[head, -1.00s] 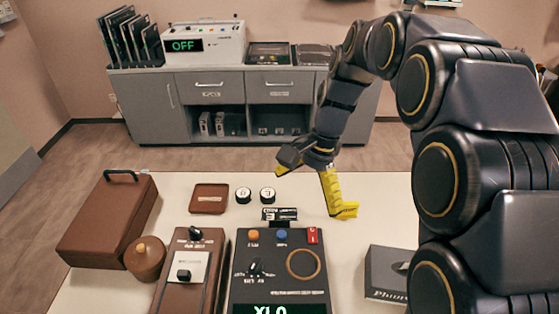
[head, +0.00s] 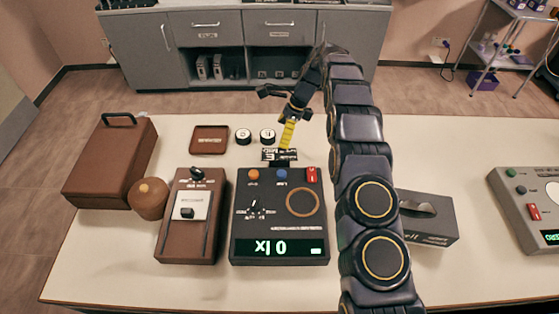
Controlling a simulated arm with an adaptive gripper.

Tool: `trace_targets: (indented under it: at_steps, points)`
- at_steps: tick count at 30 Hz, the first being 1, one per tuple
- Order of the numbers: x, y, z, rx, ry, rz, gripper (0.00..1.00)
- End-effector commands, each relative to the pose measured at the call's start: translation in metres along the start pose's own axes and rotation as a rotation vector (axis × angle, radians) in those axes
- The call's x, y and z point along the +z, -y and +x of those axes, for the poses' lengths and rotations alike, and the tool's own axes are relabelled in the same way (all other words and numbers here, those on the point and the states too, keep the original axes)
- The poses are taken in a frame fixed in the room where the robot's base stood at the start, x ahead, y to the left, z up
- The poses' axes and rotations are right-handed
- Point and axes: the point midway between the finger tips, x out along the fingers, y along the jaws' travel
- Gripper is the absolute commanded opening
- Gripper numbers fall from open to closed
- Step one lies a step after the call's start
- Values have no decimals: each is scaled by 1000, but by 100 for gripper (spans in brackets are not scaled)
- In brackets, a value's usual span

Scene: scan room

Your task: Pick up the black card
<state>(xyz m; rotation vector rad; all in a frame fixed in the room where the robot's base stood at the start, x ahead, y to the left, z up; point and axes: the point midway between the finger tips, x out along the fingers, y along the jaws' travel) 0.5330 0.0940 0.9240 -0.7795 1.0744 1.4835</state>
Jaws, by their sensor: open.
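The black card (head: 279,156), with white markings, stands at the back edge of the dark console (head: 245,222). My gripper (head: 286,146) has yellow fingers that point down at the card from behind. The fingers overlap in this view, so the gap between them is hidden. The gripper is open, with its tips just above or beside the card's top edge. I cannot tell whether they touch it.
Two round black-and-white pieces (head: 256,136) and a brown tray (head: 210,140) lie left of the gripper. A brown slider box (head: 190,237), a round-lidded pot (head: 150,198) and a brown case (head: 108,168) stand further left.

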Motion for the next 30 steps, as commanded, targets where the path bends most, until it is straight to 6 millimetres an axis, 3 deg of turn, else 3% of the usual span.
trace_targets:
  at_steps: [13,21,22,24,27,30]
  points:
    - [2,0,55,3,-1,0,95]
    - [3,0,60,0,0,-1,95]
    - [3,0,60,0,0,-1,88]
    - [3,0,60,0,0,-2,58]
    - [3,0,60,0,0,-2,23]
    - [3,0,60,0,0,-2,22]
